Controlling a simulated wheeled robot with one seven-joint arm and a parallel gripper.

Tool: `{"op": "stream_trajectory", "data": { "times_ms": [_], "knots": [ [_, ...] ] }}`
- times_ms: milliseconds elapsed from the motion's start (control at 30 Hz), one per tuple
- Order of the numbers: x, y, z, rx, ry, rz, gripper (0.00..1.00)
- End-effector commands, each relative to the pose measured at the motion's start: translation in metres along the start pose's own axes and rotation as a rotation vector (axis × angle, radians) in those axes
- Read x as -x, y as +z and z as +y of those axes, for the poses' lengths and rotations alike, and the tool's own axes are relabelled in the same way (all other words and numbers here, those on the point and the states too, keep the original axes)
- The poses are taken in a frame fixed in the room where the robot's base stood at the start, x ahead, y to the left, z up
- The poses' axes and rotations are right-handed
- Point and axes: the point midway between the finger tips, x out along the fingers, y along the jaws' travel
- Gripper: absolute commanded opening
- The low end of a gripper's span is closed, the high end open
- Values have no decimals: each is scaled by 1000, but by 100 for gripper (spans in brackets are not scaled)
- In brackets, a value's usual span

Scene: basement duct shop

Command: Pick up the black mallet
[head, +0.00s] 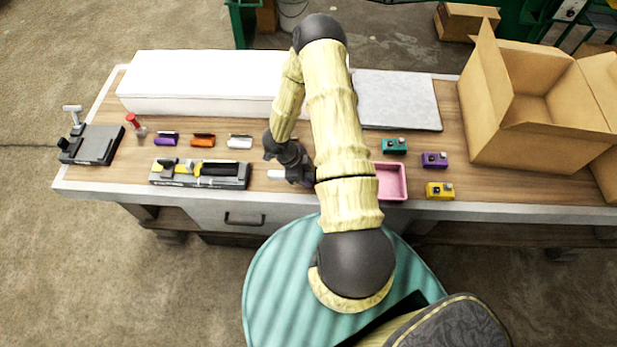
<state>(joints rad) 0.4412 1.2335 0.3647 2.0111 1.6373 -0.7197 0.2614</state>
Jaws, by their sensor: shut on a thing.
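My gripper (290,172) is at the bench, left of the pink tray, with its wrist bent down from the arm. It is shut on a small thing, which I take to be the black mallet. A pale, short piece (276,174) sticks out to the left of the jaws, and dark parts lie against the fingers. The dark head cannot be told clearly from the dark gripper. My arm hides part of the bench around it, and whether the held thing touches the bench cannot be told.
A grey holder (172,182) with yellow and black tools lies left of my gripper. The pink tray (391,193) is close on the right. Purple (166,139), orange (203,140) and white (240,142) items lie behind left. An open cardboard box (490,145) stands far right.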

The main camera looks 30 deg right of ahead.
Motion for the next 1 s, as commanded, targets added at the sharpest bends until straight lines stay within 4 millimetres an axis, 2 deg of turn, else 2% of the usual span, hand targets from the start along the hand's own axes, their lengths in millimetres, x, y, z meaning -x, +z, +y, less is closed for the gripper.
{"op": "stream_trajectory", "data": {
  "times_ms": [533,700,1000],
  "knots": [
    [76,-31,-1,-3,-2,0,0],
    [83,-34,0,-1,0,1,0],
    [83,-34,0,-1,0,0,0]
  ]
}}
